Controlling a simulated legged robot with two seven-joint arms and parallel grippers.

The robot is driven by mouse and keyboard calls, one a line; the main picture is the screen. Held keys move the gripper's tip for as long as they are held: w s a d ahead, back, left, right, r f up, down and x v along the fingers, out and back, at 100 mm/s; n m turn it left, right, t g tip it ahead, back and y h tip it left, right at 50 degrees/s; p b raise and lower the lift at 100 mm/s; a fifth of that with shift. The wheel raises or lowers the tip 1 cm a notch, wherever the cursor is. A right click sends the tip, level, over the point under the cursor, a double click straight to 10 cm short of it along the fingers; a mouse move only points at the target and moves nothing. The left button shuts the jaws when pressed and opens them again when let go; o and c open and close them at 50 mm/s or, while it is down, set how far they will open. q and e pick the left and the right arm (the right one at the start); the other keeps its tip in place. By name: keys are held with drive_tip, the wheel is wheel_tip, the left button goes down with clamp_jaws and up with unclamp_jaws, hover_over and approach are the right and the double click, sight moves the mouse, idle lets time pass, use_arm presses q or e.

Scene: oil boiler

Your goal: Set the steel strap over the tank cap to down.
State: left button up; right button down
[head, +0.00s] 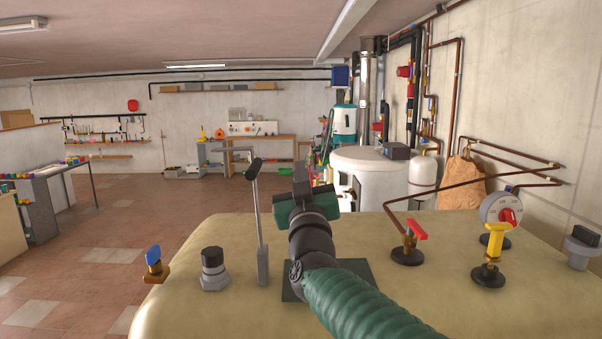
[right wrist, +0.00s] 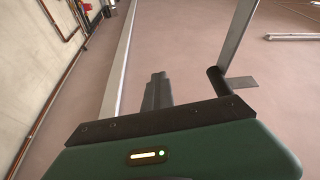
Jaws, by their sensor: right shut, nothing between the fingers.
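The steel strap (head: 260,222) stands nearly upright from a grey bracket on the tan tank top, with a black grip and a flat arm pointing left at its top. Its flat bar (right wrist: 238,42) and black grip (right wrist: 217,81) also show in the right wrist view, right of the fingers and apart from them. My right gripper (head: 300,180) is shut and empty, just right of the strap; its closed fingers (right wrist: 157,91) point upward. A dark-topped grey cap (head: 213,268) sits left of the strap, but I cannot tell if it is the strap's cap. My left gripper is out of view.
The tank top (head: 400,310) carries a blue-handled brass valve (head: 153,262) at left. At right stand a red-handled valve (head: 408,245), a yellow-handled valve (head: 490,255) and a round gauge (head: 502,208). Copper pipes run along the right wall. Air left of the strap is clear.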

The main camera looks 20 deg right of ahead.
drive_tip(key=shift+s+a+r, duration=0.1)
drive_tip(key=shift+a, duration=0.55)
drive_tip(key=shift+s+a+r, duration=0.1)
drive_tip(key=shift+a, duration=0.5)
drive_tip(key=c, duration=1.8)
unclamp_jaws()
drive_tip(key=shift+w+d+f, duration=0.1)
drive_tip(key=shift+w+d, duration=0.05)
drive_tip(key=shift+d, duration=0.15)
drive_tip(key=o, duration=0.5)
drive_tip(key=shift+d, duration=0.45)
use_arm(q)
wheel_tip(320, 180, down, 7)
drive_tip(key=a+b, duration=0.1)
drive_tip(key=b, duration=0.6)
use_arm(e)
drive_tip(key=v, duration=1.7)
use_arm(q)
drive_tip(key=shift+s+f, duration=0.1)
use_arm(e)
drive_tip(key=shift+w, duration=0.1)
